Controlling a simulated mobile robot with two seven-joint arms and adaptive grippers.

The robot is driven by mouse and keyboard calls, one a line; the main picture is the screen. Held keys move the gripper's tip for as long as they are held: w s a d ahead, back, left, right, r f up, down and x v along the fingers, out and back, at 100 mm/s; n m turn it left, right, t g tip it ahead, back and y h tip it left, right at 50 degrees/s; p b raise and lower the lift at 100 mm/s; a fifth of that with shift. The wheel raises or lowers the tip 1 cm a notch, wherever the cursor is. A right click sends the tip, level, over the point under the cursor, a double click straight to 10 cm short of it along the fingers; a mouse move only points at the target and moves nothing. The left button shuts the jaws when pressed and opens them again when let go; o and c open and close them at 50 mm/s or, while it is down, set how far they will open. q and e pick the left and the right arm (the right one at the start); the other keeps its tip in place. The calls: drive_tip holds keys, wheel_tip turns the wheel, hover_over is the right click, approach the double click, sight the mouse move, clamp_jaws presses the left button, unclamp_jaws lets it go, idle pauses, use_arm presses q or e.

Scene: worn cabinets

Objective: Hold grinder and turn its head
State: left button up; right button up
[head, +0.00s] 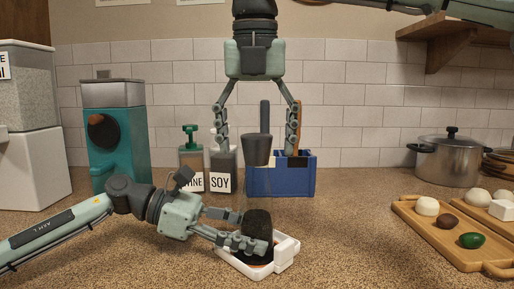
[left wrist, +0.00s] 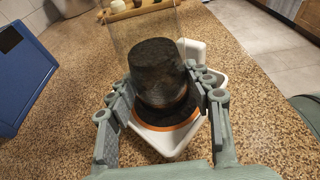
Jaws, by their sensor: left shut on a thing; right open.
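The grinder has a dark lower body (head: 257,226), a clear middle section and a dark grey head (head: 257,150). It stands upright in a small white tray (head: 286,256). My left gripper (head: 252,230) is shut on the dark lower body, one finger on each side; the left wrist view shows this body (left wrist: 159,72) between the fingers, above an orange ring (left wrist: 168,135). My right gripper (head: 257,148) points down from above, open, with its fingers apart on either side of the head and visible gaps to it.
A blue caddy (head: 308,175) with upright utensils stands behind the grinder, beside sauce bottles (head: 191,160). A teal machine (head: 118,135) is at the left. A wooden board (head: 420,222) with food pieces and a steel pot (head: 448,160) are at the right. Counter right of the tray is clear.

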drive_tip(key=shift+s+r, duration=0.25)
drive_tip(key=shift+r, duration=1.25)
drive_tip(key=shift+s+r, duration=0.2)
drive_tip(key=shift+r, duration=1.3)
use_arm(q)
drive_tip(key=o, duration=0.9)
